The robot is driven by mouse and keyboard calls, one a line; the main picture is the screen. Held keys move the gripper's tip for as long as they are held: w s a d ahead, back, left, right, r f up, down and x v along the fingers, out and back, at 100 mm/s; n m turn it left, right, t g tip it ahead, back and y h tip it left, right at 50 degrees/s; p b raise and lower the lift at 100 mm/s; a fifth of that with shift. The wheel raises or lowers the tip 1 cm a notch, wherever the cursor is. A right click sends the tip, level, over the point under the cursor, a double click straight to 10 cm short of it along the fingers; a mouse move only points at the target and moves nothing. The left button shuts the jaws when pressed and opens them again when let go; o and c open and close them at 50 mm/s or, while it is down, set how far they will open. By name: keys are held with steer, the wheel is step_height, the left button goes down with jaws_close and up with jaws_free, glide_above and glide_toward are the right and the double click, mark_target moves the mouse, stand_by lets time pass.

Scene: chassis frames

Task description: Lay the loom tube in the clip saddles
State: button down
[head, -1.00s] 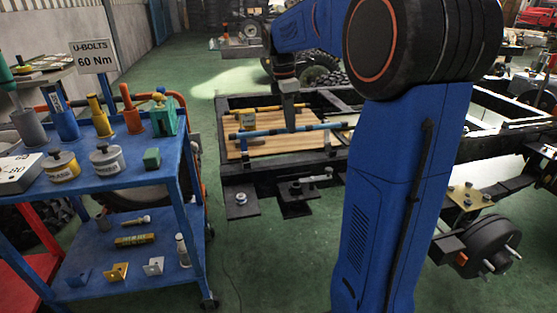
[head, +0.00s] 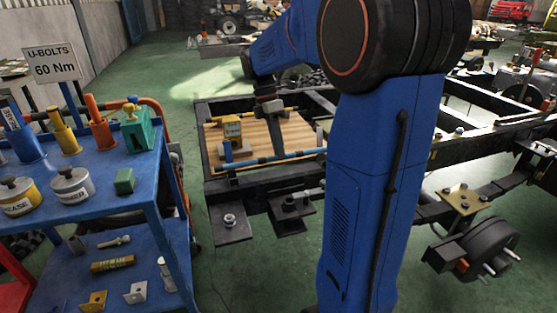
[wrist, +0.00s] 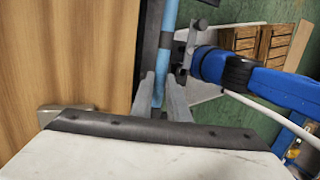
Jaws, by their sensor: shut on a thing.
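The loom tube (head: 250,162) is a thin blue rod with dark bands. In the head view it lies roughly level along the near edge of a wooden board. My gripper (head: 276,150) points down onto it from above. In the wrist view the tube (wrist: 167,25) runs from the top edge down between the two grey fingers (wrist: 160,88), which are shut on it. I cannot tell whether the tube is seated in any clip saddle.
A dark chassis frame surrounds the wooden board (head: 270,132). A blue trolley (head: 145,190) with tools and cans stands on the left. Green floor lies between trolley and chassis.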

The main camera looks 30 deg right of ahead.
steer(key=shift+f, duration=1.95)
steer(key=shift+f, duration=0.1)
steer(key=c, duration=1.7)
jaws_free()
steer(key=v, duration=1.2)
steer(key=s+a+f+m+t, duration=0.3)
steer(key=s+a+m, duration=0.1)
steer(key=s, duration=0.4)
steer(key=s+a+f+m+t, duration=0.3)
steer(key=s+m, duration=0.3)
steer(key=s, duration=0.2)
steer(key=s+a+f+m+t, duration=0.2)
steer(key=s+a+f+m, duration=0.3)
steer(key=s, duration=0.3)
steer(key=shift+s+a+f+t, duration=0.2)
steer(key=shift+s+a+t, duration=0.2)
